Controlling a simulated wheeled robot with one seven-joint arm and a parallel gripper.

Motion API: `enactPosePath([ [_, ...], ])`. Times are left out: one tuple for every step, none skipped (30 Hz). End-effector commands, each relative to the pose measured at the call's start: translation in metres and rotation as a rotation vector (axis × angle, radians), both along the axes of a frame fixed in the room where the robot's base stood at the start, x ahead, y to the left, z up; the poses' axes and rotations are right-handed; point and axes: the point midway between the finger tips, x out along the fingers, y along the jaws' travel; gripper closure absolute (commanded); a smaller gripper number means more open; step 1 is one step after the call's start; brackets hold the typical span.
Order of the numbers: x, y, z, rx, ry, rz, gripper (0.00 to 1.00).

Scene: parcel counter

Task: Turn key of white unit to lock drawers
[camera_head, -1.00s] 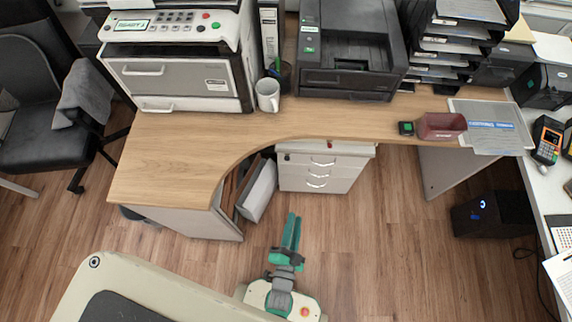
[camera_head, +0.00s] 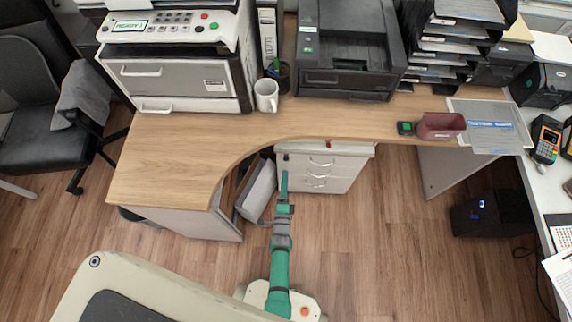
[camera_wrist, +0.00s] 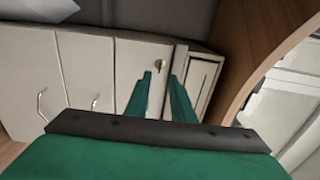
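The white drawer unit (camera_head: 335,172) stands under the curved wooden desk, with several drawers with metal handles facing me. In the wrist view its front (camera_wrist: 85,75) appears turned on its side, with two handles visible. A small brass-coloured key or lock (camera_wrist: 161,66) sits near the unit's top edge. My gripper (camera_head: 284,174) reaches up to the left part of the unit's front. In the wrist view my gripper (camera_wrist: 163,77) is open, its two green fingers apart, with the key showing just beyond the gap between the tips. I cannot tell which way the key is turned.
The wooden desk (camera_head: 180,150) overhangs the unit. Folders or boards (camera_head: 257,192) lean beside the unit on its left. A mug (camera_head: 266,96) and a black printer (camera_head: 350,45) stand on the desk. The floor (camera_head: 390,240) to the right of my arm is clear.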

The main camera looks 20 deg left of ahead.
Motion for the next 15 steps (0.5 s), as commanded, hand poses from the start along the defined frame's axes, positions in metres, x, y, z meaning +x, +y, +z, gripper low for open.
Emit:
enactPosePath([
  [0.011, 0.002, 0.001, 0.0, -0.001, -0.001, 0.78],
  [0.017, 0.003, 0.001, 0.0, -0.002, -0.002, 0.78],
  [0.023, 0.005, 0.001, -0.001, -0.001, -0.002, 0.78],
  [0.028, 0.006, 0.0, 0.0, 0.0, -0.002, 0.78],
  [0.033, 0.008, 0.001, 0.0, 0.0, -0.002, 0.78],
  [0.039, 0.01, 0.0, 0.0, 0.0, -0.002, 0.78],
  [0.043, 0.011, 0.001, 0.0, 0.0, -0.001, 0.78],
  [0.046, 0.013, 0.0, 0.0, 0.001, -0.001, 0.78],
  [0.05, 0.014, 0.0, -0.001, 0.001, -0.001, 0.78],
  [0.054, 0.014, 0.0, -0.001, 0.001, -0.001, 0.78],
  [0.056, 0.015, 0.0, -0.001, 0.001, -0.001, 0.78],
  [0.059, 0.015, 0.0, -0.001, 0.001, -0.001, 0.78],
  [0.061, 0.016, 0.0, -0.001, 0.001, -0.001, 0.78],
  [0.062, 0.016, 0.0, -0.002, 0.002, -0.001, 0.78],
  [0.064, 0.017, 0.0, -0.002, 0.002, -0.002, 0.78],
])
